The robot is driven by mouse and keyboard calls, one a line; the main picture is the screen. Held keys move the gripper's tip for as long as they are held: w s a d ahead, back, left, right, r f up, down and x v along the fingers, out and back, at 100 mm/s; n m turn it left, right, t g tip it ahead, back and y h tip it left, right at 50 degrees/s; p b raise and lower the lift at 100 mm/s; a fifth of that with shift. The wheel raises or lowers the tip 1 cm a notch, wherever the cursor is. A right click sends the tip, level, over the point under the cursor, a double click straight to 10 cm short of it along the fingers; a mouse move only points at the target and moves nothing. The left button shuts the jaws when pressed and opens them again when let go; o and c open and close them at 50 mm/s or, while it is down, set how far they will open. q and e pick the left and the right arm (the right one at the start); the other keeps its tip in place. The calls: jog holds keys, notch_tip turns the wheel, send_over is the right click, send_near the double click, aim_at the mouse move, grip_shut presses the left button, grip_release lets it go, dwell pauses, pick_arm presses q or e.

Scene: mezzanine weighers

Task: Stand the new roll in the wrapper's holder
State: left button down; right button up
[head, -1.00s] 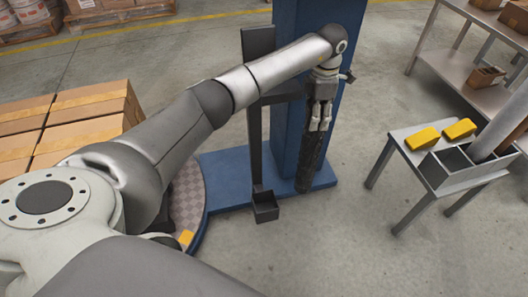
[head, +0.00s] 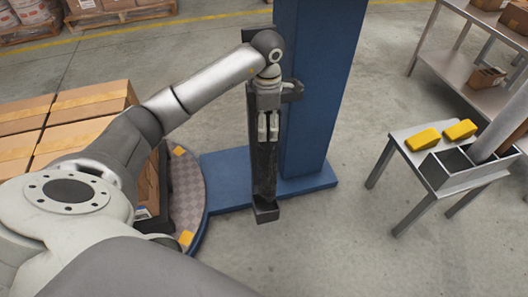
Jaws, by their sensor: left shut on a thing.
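My left gripper (head: 268,125) is shut on the new roll (head: 264,172), a long dark cylinder held upright below the fingers. The wrapper is a blue column (head: 322,85) on a blue base (head: 228,170). Its holder is a dark upright bracket with a small cup (head: 266,214) at the bottom and an arm (head: 292,92) near the top. The roll stands in line with the holder, its lower end over or in the cup; I cannot tell if it rests there. Roll and gripper hide most of the bracket. My right gripper is not in view.
A round turntable (head: 192,190) beside the base carries stacked cartons (head: 85,100). A shelf (head: 460,72) stands behind. The floor between column and table is clear.

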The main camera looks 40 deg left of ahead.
aim_at(264, 152)
pick_arm(q)
jog(key=f, duration=0.3)
jog(key=f+b, duration=0.1)
jog(key=f, duration=0.1)
jog(key=f+b, duration=0.1)
jog(key=f, duration=0.2)
jog(key=shift+s+a+f, duration=0.25)
jog(key=shift+f, duration=0.1)
jog(key=shift+f+b, duration=0.3)
jog(key=shift+f, duration=1.3)
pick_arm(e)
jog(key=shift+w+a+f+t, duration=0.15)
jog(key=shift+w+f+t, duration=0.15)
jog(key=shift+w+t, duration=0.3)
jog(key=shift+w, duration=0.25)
pick_arm(q)
jog(key=shift+c, duration=2.1)
grip_release()
jog(key=shift+s, duration=0.1)
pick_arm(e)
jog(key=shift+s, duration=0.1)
